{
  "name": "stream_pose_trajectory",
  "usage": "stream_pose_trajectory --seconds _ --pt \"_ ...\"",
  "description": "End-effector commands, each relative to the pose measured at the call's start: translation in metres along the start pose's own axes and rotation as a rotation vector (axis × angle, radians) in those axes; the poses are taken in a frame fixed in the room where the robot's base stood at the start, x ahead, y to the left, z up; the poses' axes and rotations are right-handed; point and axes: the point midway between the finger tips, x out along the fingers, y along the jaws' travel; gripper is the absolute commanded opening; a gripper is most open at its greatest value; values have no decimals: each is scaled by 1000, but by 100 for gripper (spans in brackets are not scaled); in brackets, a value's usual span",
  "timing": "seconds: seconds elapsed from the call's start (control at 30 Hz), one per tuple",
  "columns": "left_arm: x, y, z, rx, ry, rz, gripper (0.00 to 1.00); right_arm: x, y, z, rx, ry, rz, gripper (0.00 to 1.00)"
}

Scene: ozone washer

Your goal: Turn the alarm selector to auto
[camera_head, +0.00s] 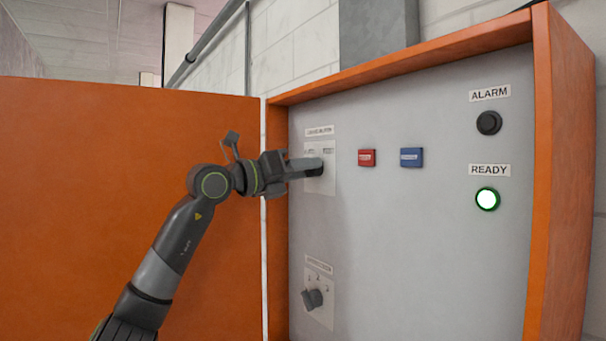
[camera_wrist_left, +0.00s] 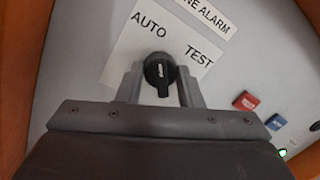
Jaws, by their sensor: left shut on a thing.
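The alarm selector is a black knob (camera_wrist_left: 160,75) on a white plate (camera_wrist_left: 122,62) marked AUTO at the upper left and TEST at the right. In the wrist view the knob's narrow grip stands roughly upright, with its upper end between the two words. My left gripper (camera_head: 316,167) reaches the selector plate at the panel's upper left. Its grey fingers (camera_wrist_left: 160,85) lie on either side of the knob and are shut on it. In the head view the gripper hides most of the knob.
A red button (camera_head: 367,158) and a blue button (camera_head: 411,157) sit right of the selector. A dark ALARM lamp (camera_head: 489,122) and a lit READY lamp (camera_head: 487,199) are farther right. Another knob (camera_head: 312,298) is below. Orange cabinet edges (camera_head: 556,170) frame the panel; the open door (camera_head: 100,150) stands left.

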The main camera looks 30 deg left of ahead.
Motion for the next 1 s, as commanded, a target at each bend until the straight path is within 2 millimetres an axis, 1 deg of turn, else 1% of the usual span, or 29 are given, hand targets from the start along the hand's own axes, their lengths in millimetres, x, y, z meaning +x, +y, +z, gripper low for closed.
stream_pose_trajectory --seconds 0.1,0.3,0.8,0.83,1.0 --pt "0 0 -1 -54 -3 4 10 3 0 0 0 0 0 0" --pt "0 0 0 -108 -6 10 10 4 0 1 0 0 0 0" --pt "0 0 0 -127 -7 11 10 5 -1 1 0 -1 0 0" --pt "0 0 0 -127 -7 11 34 5 -1 1 0 -1 0 0" --pt "0 0 0 -126 -7 11 55 5 -1 1 1 -1 -1 0"
